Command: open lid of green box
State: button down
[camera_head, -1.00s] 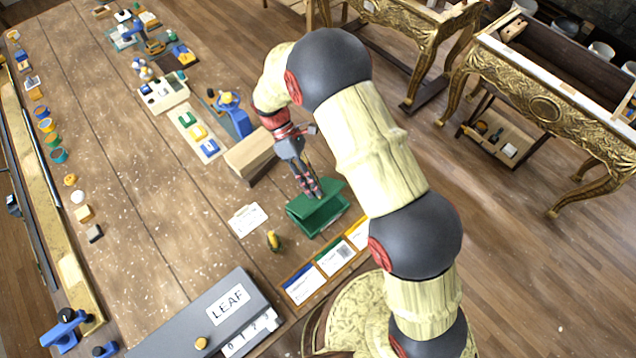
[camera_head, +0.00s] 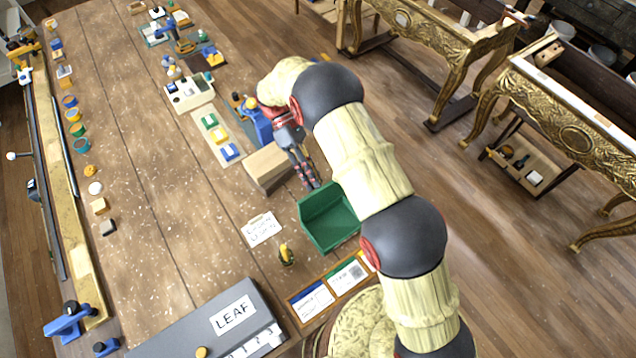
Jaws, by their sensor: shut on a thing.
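The green box (camera_head: 334,233) sits on the wooden table, left of my arm. Its lid (camera_head: 316,200) is raised and stands up along the box's far side, and the open inside of the box shows. My gripper (camera_head: 313,185), with red and dark fingers, is at the lid's upper edge and is shut on it. The fingertips are small here, and the exact grip on the edge is hard to make out.
A cardboard-coloured block (camera_head: 267,168) stands just left of my gripper. A white card (camera_head: 261,229) and a small yellow object (camera_head: 286,254) lie left of the box.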

jog(key=shift+w+a+f+b, duration=0.15)
jog(key=shift+w+f+b, duration=0.05)
jog(key=shift+f, duration=0.4)
jog(key=shift+w+a+f+b, duration=0.15)
jog(key=shift+w+f, duration=0.05)
jog(key=shift+f, duration=0.4)
jog(key=c, duration=2)
grip_release()
jog(key=shift+c, duration=0.2)
jog(key=shift+o, duration=1.2)
jog(key=shift+w+d+f, duration=0.1)
jog(key=shift+w+d, duration=0.05)
jog(key=shift+w, duration=0.05)
jog(key=shift+o, duration=1.2)
jog(key=shift+s+a, duration=0.1)
jog(key=shift+a, duration=0.1)
jog(key=shift+w+r, duration=0.25)
jog(key=shift+r, duration=0.1)
